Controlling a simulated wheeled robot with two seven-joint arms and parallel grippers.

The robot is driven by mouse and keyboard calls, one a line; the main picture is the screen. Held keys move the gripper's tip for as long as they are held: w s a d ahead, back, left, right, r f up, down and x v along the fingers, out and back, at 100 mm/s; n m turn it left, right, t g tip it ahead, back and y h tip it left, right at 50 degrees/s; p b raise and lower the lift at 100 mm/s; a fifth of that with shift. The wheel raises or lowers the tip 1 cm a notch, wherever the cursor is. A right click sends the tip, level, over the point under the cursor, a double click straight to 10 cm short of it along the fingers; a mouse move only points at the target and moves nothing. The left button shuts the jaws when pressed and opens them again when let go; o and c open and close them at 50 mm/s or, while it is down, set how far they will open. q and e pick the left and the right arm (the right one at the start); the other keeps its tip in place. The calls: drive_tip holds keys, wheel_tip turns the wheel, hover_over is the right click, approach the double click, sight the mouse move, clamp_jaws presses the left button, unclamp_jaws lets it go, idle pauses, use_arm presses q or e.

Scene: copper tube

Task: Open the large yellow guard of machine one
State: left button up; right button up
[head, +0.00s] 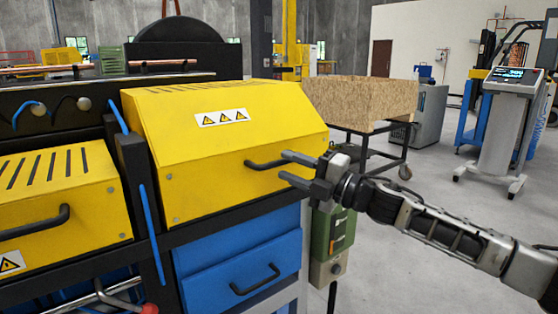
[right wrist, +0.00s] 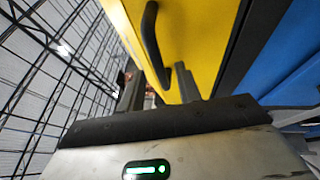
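The large yellow guard (head: 225,130) is down, with a warning label on its sloping front. Its black bar handle (head: 262,164) is on the lower front face. My right gripper (head: 284,165) is open at the right end of this handle, its fingers spread one above the other. In the right wrist view, the handle (right wrist: 150,38) runs down to the space between the tips of the open right gripper (right wrist: 156,82); I cannot tell if they touch. The guard's yellow face (right wrist: 195,35) lies just beyond. My left gripper is not in view.
A smaller yellow guard (head: 85,190) with its own handle is at the left. A blue drawer (head: 240,262) sits below the large guard. A green control box (head: 333,232) is below my right gripper. A wooden crate (head: 365,100) on a cart stands behind.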

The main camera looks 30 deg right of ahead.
sight(282, 163)
drive_tip(key=shift+p+x, duration=0.35)
drive_tip(key=shift+x, duration=1.35)
drive_tip(key=shift+s, duration=0.1)
clamp_jaws()
drive_tip(key=shift+r+p, duration=0.1)
drive_tip(key=shift+p, duration=0.2)
